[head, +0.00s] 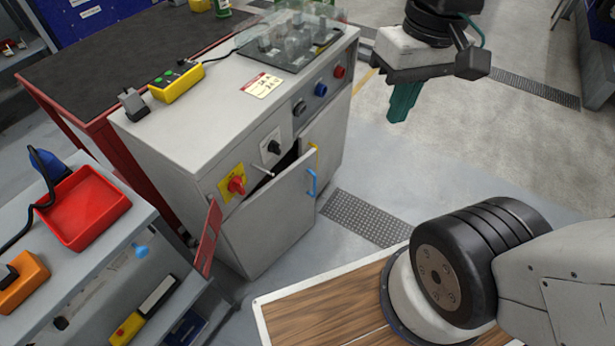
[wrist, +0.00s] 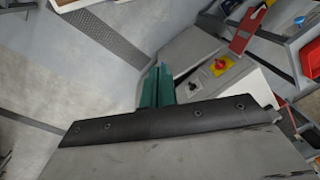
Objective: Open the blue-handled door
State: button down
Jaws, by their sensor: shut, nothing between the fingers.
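The blue-handled door (head: 268,225) is a light grey panel on the front of the grey cabinet (head: 170,150). Its blue handle (head: 311,182) is near its right edge. The door stands ajar, with a dark gap behind its top edge. My gripper (head: 402,103) has teal fingers, which are shut and empty. It hangs in the air to the right of the handle and apart from it. In the wrist view my gripper (wrist: 158,86) points toward the cabinet front, and a grey panel that looks like the door (wrist: 190,48) lies beyond it. I cannot make out the handle there.
A second door (head: 328,135) with a yellow handle is at right. A red rotary switch (head: 236,185) is above the blue-handled door. A red panel (head: 207,238) stands by its left side. A workbench with a red tray (head: 84,207) is at left. Floor right of the cabinet is clear.

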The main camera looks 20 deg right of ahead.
jog(key=w+f+g+y, duration=0.2)
jog(key=w+f+y, duration=0.15)
jog(key=w, duration=0.45)
jog(key=w+f+g+y, duration=0.2)
jog(key=w+f+y, duration=0.15)
jog(key=w, duration=0.35)
jog(key=w+d+f+t+y, duration=0.1)
jog(key=w+d+f+y, duration=0.1)
jog(key=w+f, duration=0.4)
jog(key=w+d+f+y, duration=0.2)
jog(key=w+f+y, duration=0.15)
jog(key=f, duration=0.45)
jog(key=w+d+f+m+t+y, duration=0.1)
jog(key=w+d+f+t, duration=0.1)
jog(key=f, duration=0.6)
jog(key=w+d+f+m+t+y, duration=0.1)
jog(key=w+d+f+t+y, duration=0.15)
jog(key=f, duration=0.55)
jog(key=m+t+h, duration=0.1)
jog(key=m+t, duration=0.3)
jog(key=t, duration=0.3)
send_near(306, 177)
jog(key=x, duration=0.4)
jog(key=shift+w+a, duration=0.2)
jog(key=shift+w, duration=0.15)
jog(key=shift+s, duration=0.15)
